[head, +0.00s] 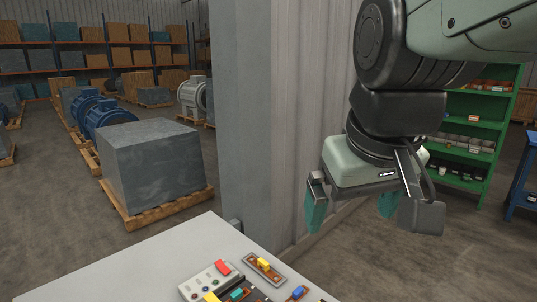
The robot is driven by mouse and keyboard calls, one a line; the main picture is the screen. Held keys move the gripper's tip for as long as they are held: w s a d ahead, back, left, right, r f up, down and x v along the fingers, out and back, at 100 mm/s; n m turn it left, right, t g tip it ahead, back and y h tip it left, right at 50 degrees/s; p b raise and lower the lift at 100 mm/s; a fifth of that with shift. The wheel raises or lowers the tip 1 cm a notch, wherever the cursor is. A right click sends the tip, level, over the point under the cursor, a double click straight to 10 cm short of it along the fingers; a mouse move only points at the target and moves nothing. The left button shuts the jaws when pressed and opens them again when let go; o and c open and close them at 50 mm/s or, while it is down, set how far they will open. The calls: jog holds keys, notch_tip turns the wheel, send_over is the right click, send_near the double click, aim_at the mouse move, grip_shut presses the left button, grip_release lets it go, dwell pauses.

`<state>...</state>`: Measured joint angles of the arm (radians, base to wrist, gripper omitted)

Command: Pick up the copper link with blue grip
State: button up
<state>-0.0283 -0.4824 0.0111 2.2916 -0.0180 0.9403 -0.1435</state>
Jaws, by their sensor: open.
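My gripper (352,209) hangs open and empty in the right half of the head view, with teal pads on its two fingers. It is above and to the right of the grey table, apart from everything on it. A small piece with a blue grip (298,292) lies at the table's right front, at the bottom edge of the picture. Its blue top shows with some copper-brown beside it; the rest is too small or cut off to tell.
The grey table (160,270) holds a copper-brown piece with a yellow grip (263,264), a red block (222,267), a teal piece (237,294) and a panel with buttons. A grey column (250,120) rises behind the table. The table's left part is clear.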

jog(key=shift+m+t, duration=0.5)
jog(key=shift+m, duration=0.3)
jog(key=s, duration=0.2)
jog(key=s+f, duration=0.1)
jog(key=s, duration=0.2)
jog(key=shift+s+d+f, duration=0.15)
jog(key=shift+s+f, duration=0.15)
jog(key=shift+s, duration=0.1)
jog(key=shift+c, duration=0.2)
jog(key=shift+s+f, duration=0.15)
jog(key=shift+s, duration=0.15)
jog(key=c, duration=0.9)
